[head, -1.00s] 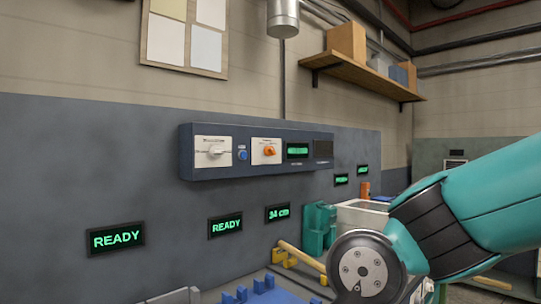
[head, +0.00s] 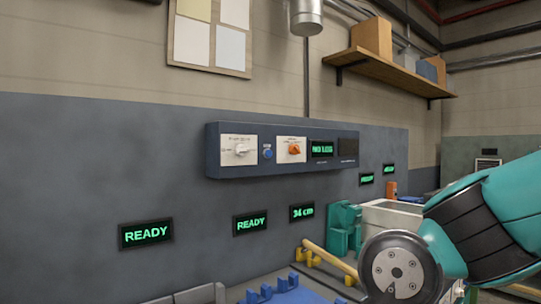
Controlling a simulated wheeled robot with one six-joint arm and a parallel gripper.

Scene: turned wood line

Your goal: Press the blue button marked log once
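The blue button (head: 267,152) is small and round, on the wall control panel (head: 228,171). It sits between a white rotary knob (head: 240,149) and an orange rotary knob (head: 293,149). Its label is too small to read. A green display (head: 322,149) on the panel seems to read "NO LOG". My teal arm shows at the lower right, well away from the panel. My gripper is out of the picture, and nothing touches the button.
Green displays on the grey wall read READY (head: 146,233), READY (head: 250,223) and 34 cm (head: 302,212). Blue blocks (head: 285,292) and a yellow bar (head: 330,259) lie below. A wooden shelf (head: 395,71) hangs above right. The space before the panel is clear.

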